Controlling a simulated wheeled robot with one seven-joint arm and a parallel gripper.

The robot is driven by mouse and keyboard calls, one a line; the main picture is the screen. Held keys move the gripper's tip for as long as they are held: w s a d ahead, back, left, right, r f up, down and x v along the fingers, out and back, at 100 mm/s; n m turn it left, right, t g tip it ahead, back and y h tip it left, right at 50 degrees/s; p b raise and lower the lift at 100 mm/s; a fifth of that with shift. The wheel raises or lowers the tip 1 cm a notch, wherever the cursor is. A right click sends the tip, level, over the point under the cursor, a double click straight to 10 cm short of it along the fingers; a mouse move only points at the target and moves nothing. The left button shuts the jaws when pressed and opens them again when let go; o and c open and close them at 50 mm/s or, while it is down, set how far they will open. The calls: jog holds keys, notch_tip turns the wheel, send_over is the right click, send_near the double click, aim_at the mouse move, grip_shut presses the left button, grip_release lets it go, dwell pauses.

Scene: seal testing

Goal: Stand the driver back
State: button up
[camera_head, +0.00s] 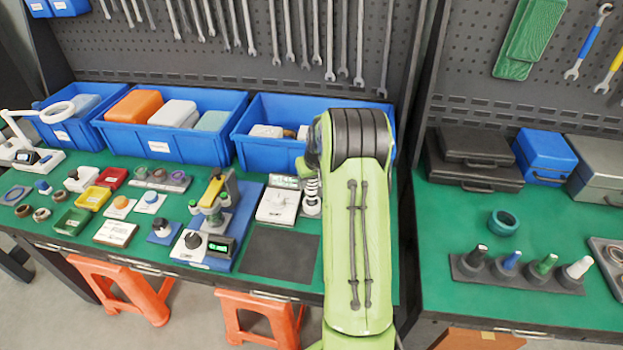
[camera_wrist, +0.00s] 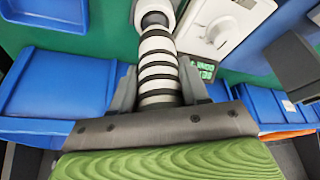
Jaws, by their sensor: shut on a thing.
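The driver, a white cylinder with black rings (camera_wrist: 158,62), is between the two dark fingers of my gripper (camera_wrist: 156,88) in the wrist view. My gripper is shut on it. A wider pale, rounded end (camera_wrist: 154,8) shows at the top of that view. In the head view, the white-and-black ringed piece (camera_head: 312,187) shows just left of my green arm, upright beside a white instrument (camera_head: 278,203). My arm hides most of the gripper there. I cannot tell whether the driver's lower end touches the table.
Blue bins (camera_head: 178,125) stand along the back of the green table. A blue-based test device (camera_head: 213,235) and a dark mat (camera_head: 280,255) lie to the left. On the right table, a black rack (camera_head: 516,275) holds several colour-topped pieces near a teal ring (camera_head: 503,222).

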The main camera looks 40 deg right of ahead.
jog(key=shift+f, duration=0.1)
dwell(0.6)
jog(key=o, duration=1.3)
jog(key=shift+o, duration=0.2)
jog(key=shift+f, duration=0.1)
notch_tip(320, 180, up, 9)
jog(key=p, duration=0.6)
jog(key=shift+r, duration=0.2)
jog(key=shift+f, duration=0.15)
